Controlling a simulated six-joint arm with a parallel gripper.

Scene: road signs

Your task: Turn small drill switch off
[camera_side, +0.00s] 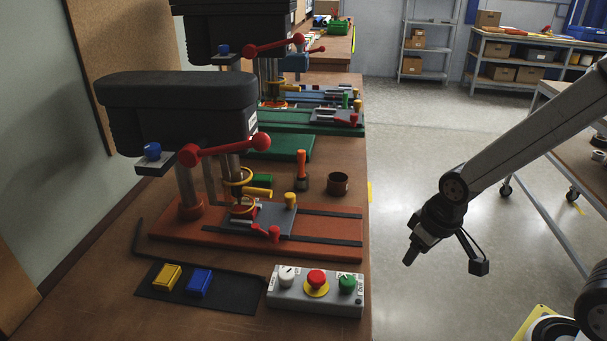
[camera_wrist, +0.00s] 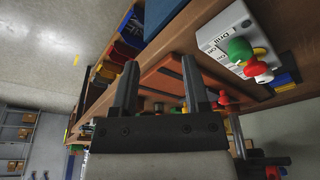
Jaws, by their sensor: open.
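A grey control box (camera_side: 315,292) lies at the bench's near edge. It has a white knob (camera_side: 287,276), a red button on a yellow collar (camera_side: 316,281) and a green knob (camera_side: 347,284). Its labels are too small to read in the side view. In the wrist view the box (camera_wrist: 222,42) is at upper right, with the green knob (camera_wrist: 239,49) toward me and partly legible "Drill" lettering. The small drill press (camera_side: 180,105) stands behind the box on a red base. My gripper (camera_side: 410,257) is open and empty, right of the bench and apart from the box.
A black mat (camera_side: 200,287) with a yellow block (camera_side: 167,277) and a blue block (camera_side: 199,282) lies left of the box. A larger drill (camera_side: 235,25) stands farther back. Open floor (camera_side: 430,130) lies right of the bench.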

